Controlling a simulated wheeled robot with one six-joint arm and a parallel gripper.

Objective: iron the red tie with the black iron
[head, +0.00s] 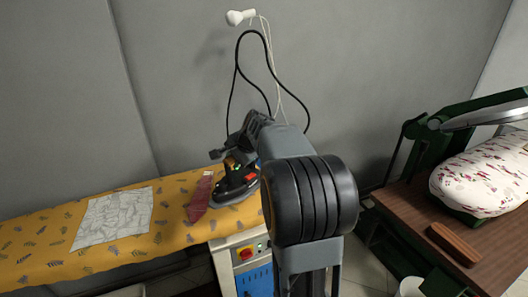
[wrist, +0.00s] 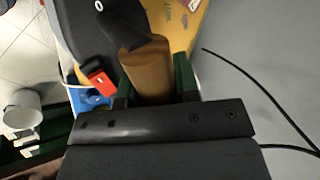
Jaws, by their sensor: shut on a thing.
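The black iron (head: 236,183) is on the right part of the yellow ironing board (head: 175,230), right beside the red tie (head: 201,196). The tie lies flat across the board, and the iron may overlap its right side. My gripper is shut on the iron's brown handle (wrist: 150,68), seen close in the wrist view. The iron's dark body (wrist: 95,32) and a red part (wrist: 100,82) also show there. In the head view my arm partly hides the iron and my gripper. The iron's soleplate contact cannot be made out clearly.
A white patterned cloth (head: 112,218) lies on the board left of the tie. A black cord (head: 240,70) loops up to a white wall fitting (head: 236,17). At right, a brown table (head: 490,262) holds a green press with a patterned pad (head: 485,178) and a brown brush (head: 453,243).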

